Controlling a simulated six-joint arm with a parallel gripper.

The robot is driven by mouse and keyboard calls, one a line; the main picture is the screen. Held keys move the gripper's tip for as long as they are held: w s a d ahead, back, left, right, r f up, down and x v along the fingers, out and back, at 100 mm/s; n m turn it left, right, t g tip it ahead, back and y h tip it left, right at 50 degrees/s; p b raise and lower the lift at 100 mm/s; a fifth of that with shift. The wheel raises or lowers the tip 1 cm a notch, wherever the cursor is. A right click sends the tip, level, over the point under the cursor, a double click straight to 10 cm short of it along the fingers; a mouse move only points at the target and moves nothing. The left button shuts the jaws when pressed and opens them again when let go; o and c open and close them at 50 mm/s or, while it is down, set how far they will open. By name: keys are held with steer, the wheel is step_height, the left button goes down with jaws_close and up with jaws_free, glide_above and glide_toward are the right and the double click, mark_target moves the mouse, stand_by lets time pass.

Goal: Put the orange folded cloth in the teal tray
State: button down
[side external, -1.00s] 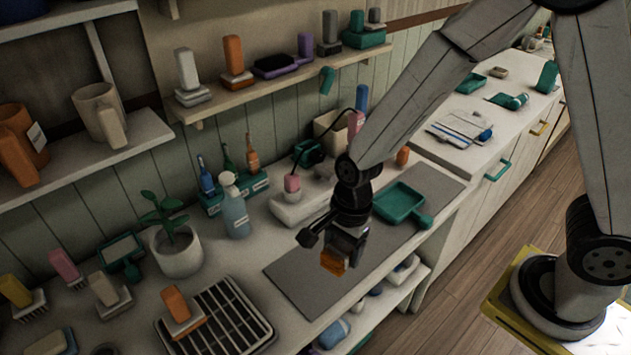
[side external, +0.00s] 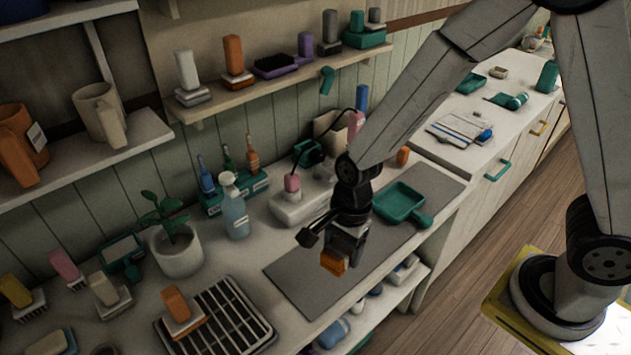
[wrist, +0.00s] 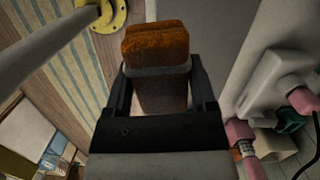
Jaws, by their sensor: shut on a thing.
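The orange folded cloth (side external: 333,263) is between the fingers of my gripper (side external: 340,252), at the lower end of my arm above the grey mat. In the wrist view the cloth (wrist: 157,45) stands between both fingers of my gripper (wrist: 160,85), with a grey band across it. My gripper is shut on it. The teal tray (side external: 399,203), with a handle at its lower right, lies on the grey mat to the right of my gripper. The tray looks empty and is apart from the cloth. I cannot tell the cloth's exact height above the mat.
The grey mat (side external: 290,282) is bare around the gripper. Behind stand a white block with a pink top (side external: 298,205) and a spray bottle (side external: 234,207). A black rack (side external: 225,318) with an orange-handled brush lies at left. A shelf (side external: 290,92) runs above.

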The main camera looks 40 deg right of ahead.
steer(key=w+d+f, duration=0.1)
steer(key=w+d, duration=0.7)
steer(key=d, duration=0.5)
glide_above(396, 205)
steer(key=shift+d+f, duration=0.25)
steer(key=shift+f, duration=0.85)
steer(key=shift+f, duration=0.15)
steer(key=shift+f, duration=3.95)
steer(key=shift+f, duration=0.5)
jaws_free()
